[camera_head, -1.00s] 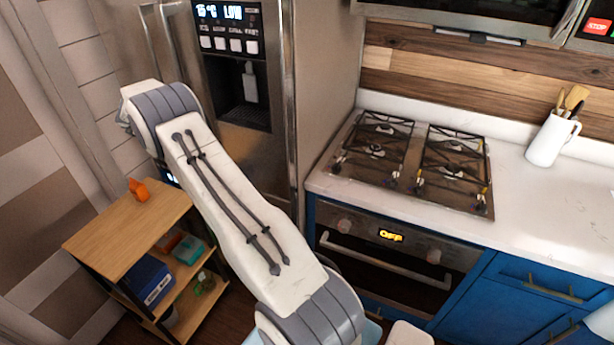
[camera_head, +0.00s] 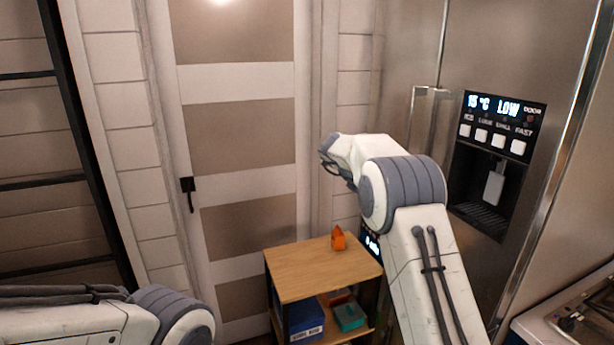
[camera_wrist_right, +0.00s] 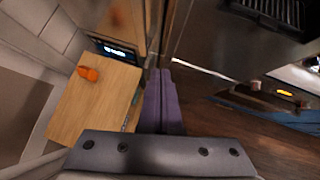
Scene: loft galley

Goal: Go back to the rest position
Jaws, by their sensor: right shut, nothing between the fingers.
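My right arm rises in the head view, bent at a joint, in front of the fridge. Its gripper is hidden there. In the right wrist view my right gripper (camera_wrist_right: 158,73) shows two purple fingers lying together, shut and empty. They are over the floor side of a small wooden shelf unit, with its top at their left. My left arm enters low at the left of the head view; its gripper is outside the picture.
The wooden shelf unit (camera_head: 314,271) holds an orange object (camera_head: 338,239) on top and a blue box (camera_head: 305,318) below. A steel fridge (camera_head: 545,45) stands at the right. A panelled door (camera_head: 238,132) is behind. The hob's edge (camera_head: 577,318) shows lower right.

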